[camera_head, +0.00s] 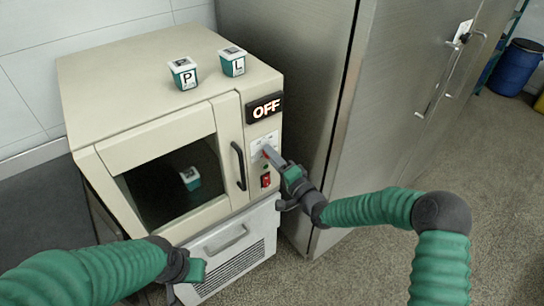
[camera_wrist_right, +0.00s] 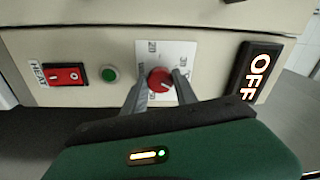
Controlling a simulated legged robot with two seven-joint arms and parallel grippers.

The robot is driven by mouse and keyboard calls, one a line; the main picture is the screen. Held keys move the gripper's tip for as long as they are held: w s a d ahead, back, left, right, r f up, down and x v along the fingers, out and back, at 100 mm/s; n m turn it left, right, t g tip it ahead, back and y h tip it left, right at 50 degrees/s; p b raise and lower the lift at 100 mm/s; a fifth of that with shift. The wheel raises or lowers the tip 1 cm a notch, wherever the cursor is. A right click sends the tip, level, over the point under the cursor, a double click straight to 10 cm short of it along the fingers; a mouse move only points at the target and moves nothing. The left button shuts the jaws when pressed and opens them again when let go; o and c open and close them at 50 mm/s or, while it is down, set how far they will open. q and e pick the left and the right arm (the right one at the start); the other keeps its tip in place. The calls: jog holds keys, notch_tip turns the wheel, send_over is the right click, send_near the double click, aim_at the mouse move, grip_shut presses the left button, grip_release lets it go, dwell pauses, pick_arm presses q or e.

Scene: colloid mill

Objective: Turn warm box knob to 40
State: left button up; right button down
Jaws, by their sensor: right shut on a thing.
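The warm box (camera_head: 150,115) is a beige cabinet with a dark window door. On the right of its front is a control panel with a display (camera_head: 264,108) reading OFF. The red knob (camera_wrist_right: 160,80) sits on a white dial plate (camera_wrist_right: 178,52) with number marks. My right gripper (camera_head: 268,152) reaches the dial from the right; in the right wrist view its two fingers (camera_wrist_right: 158,84) stand on either side of the knob, shut on it. My left gripper (camera_head: 192,275) is low in front of the box, near the lower unit; its fingers are not clear.
A red switch (camera_wrist_right: 66,75) and a green button (camera_wrist_right: 109,74) sit beside the dial. Two small containers marked P (camera_head: 184,74) and L (camera_head: 232,62) stand on top. A black door handle (camera_head: 238,165) is left of the panel. A steel cabinet (camera_head: 400,90) stands close on the right.

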jog(key=shift+d+f, duration=0.1)
jog(key=c, duration=1.4)
grip_release()
jog(key=shift+c, duration=0.2)
jog(key=o, duration=0.5)
jog(key=shift+w, duration=0.15)
jog(key=v, duration=1.7)
